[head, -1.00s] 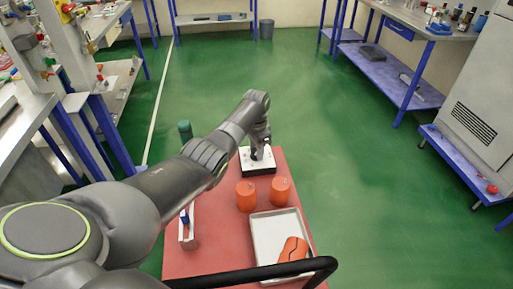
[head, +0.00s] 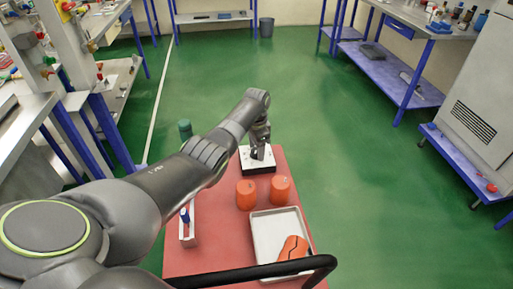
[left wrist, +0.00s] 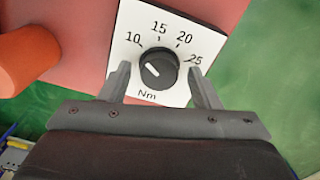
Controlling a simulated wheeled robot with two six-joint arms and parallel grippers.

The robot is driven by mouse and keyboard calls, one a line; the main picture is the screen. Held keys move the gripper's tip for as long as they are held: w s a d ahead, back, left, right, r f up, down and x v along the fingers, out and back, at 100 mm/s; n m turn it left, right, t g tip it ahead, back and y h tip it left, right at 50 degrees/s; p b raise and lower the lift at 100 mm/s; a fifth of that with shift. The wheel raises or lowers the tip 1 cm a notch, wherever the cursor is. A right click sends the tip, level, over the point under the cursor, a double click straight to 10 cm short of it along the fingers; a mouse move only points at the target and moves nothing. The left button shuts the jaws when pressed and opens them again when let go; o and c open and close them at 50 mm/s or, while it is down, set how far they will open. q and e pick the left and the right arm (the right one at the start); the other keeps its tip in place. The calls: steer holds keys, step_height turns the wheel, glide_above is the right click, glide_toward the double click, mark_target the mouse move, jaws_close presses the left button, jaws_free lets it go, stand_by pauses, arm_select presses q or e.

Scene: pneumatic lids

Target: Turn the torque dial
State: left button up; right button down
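The torque dial (left wrist: 158,70) is a black round knob on a white plate (left wrist: 178,22) marked 10, 15, 20, 25 and Nm. Its white pointer line slants toward the upper left, roughly toward the 10. In the head view the dial's box (head: 259,168), white on top with a dark base, stands at the far end of the red table. My left gripper (head: 260,151) is over this box and hides the knob there. In the left wrist view its two fingers (left wrist: 160,67) are apart, one on each side of the knob, with gaps showing. My right gripper is not in view.
Two orange cylinders (head: 246,194) (head: 280,189) stand just nearer than the box. A metal tray (head: 262,243) holds another orange piece (head: 293,248). The red table (head: 215,262) has bare patches.

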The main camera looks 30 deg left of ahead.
mark_target(256, 150)
arm_select(q)
step_height(256, 150, up, 17)
steer(key=shift+r+b, duration=0.2)
steer(key=shift+b, duration=0.1)
stand_by(0.4)
steer(key=shift+d+f, duration=0.1)
stand_by(0.4)
